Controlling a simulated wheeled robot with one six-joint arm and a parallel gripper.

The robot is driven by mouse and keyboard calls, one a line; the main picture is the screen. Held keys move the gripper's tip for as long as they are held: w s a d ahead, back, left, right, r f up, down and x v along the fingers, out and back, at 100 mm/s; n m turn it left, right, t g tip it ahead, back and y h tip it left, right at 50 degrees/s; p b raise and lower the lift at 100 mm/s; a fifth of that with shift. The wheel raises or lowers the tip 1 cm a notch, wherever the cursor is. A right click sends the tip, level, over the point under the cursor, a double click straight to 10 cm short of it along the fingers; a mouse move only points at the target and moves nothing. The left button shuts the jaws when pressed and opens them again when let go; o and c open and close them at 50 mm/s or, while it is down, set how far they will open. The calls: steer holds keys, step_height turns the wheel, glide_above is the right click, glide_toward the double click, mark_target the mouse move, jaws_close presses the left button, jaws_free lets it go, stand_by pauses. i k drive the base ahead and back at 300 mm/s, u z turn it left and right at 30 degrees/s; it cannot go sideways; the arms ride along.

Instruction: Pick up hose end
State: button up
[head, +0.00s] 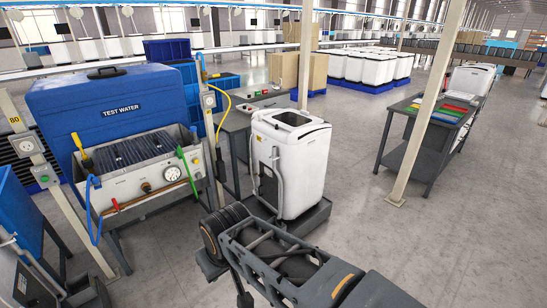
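Several hoses show, and I cannot tell which one the task means. A grey hose (279,178) hangs down the left side of the white washing machine (300,168); its lower end is hard to make out. A blue hose (91,205) hangs at the left front of the test water station (150,190). A yellow hose (226,108) arcs from the post right of the blue tank. My dark arm (285,258) reaches up from the bottom, in front of the washing machine's base. I cannot make out my gripper's fingers.
A pale post (432,105) stands right of the washing machine, with a dark table (428,125) of coloured trays behind it. A grey bench (238,120) stands behind the washing machine. The floor (365,235) at the right is clear.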

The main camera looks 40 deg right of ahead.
mark_target(274, 155)
steer(key=z, duration=1.7)
steer(key=i, duration=2.15)
steer(key=u, duration=2.9)
